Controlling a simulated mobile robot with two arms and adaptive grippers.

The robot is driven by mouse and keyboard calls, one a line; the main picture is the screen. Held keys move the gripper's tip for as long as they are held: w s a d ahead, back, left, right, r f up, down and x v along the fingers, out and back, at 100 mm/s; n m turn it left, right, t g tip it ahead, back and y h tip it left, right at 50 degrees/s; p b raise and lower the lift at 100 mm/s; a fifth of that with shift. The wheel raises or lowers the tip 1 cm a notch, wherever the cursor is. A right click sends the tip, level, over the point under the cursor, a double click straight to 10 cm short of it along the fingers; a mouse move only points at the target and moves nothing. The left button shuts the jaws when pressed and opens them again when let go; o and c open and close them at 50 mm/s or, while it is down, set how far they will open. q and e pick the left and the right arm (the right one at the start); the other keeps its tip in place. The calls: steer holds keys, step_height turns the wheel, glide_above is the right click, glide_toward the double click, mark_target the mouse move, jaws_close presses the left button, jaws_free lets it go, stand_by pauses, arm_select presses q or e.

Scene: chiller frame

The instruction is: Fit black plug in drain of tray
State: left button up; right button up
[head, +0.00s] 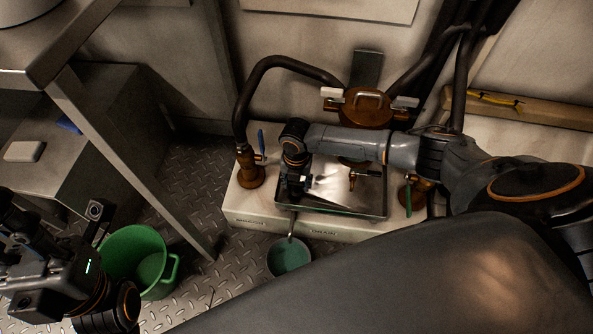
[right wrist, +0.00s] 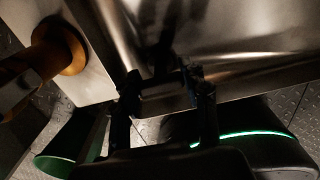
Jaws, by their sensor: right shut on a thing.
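The shallow metal tray (head: 345,212) sits on the pale ledge in the head view. Its shiny floor and wall fill the upper right of the right wrist view (right wrist: 235,80). My right gripper (head: 294,192) points down at the tray's left end. In the right wrist view its two fingers (right wrist: 163,88) are shut on a small dark thing (right wrist: 160,80), seemingly the black plug, whose shape is hard to make out. The drain hole is hidden; a short spout (head: 291,226) shows below the tray's front left. My left gripper (head: 85,225) is at the lower left, its jaws unclear.
A bowl (head: 289,257) stands on the floor under the spout, and a green bucket (head: 137,252) stands to its left. A brown pipe fitting with a blue-handled valve (head: 250,170) rises left of the tray. A green-handled valve (head: 409,198) is at its right. A metal post (head: 130,155) is at left.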

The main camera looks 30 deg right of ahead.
steer(key=o, duration=1.2)
step_height(320, 180, up, 12)
steer(key=shift+r, duration=0.1)
